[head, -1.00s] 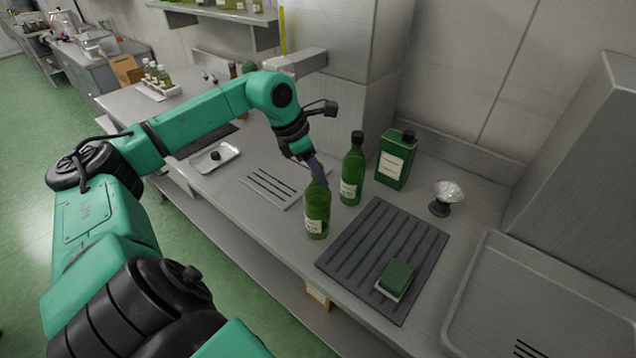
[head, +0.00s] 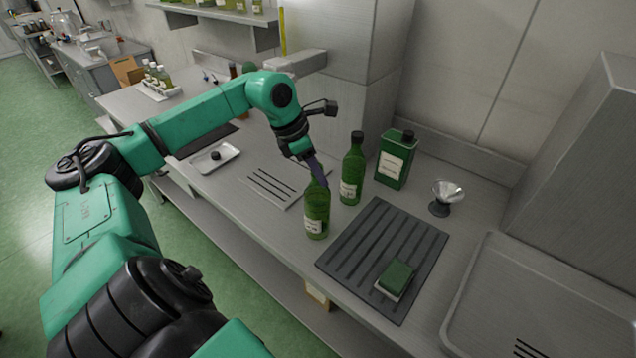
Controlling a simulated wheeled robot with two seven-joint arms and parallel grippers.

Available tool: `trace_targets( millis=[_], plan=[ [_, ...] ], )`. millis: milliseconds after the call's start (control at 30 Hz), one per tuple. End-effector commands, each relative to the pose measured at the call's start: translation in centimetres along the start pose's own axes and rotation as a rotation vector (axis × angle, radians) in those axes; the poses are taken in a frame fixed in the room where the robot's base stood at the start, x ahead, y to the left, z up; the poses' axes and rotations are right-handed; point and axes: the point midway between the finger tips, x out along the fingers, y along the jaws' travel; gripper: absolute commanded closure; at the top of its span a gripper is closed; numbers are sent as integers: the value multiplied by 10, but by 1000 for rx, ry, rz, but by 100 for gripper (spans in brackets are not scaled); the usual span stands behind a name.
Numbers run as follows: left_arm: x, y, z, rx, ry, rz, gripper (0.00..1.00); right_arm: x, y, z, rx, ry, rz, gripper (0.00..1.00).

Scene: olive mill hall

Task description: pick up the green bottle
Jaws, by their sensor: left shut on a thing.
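A green bottle (head: 317,213) with a white label stands upright on the steel counter, at the left edge of the dark ribbed mat. My left gripper (head: 320,177) reaches down from the left and is shut on this bottle's upper part, hiding its neck. A second green bottle (head: 352,172) with a black cap and white label stands just behind it to the right, apart from the gripper. My right gripper is not in view.
A square green tin (head: 395,161) stands behind the bottles. The ribbed mat (head: 365,243) holds a green sponge (head: 396,276) on a small dish. A small tray (head: 232,153) lies at left.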

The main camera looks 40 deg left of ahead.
Motion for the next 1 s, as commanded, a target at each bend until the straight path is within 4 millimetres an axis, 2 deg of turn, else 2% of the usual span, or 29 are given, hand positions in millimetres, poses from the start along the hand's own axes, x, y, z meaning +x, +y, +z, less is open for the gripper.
trace_targets(
  millis=[33, 700, 867, 1000],
  plan=[
    [5, -2, -5, -1, 19, -9, 100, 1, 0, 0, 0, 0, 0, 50],
    [1, -2, -3, -1, 16, -8, 100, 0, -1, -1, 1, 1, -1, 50],
    [-20, -1, 8, 1, 6, -5, 100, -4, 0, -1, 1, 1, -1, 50],
    [-62, -1, 27, 2, -5, -2, 100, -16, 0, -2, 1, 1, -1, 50]
  ],
)
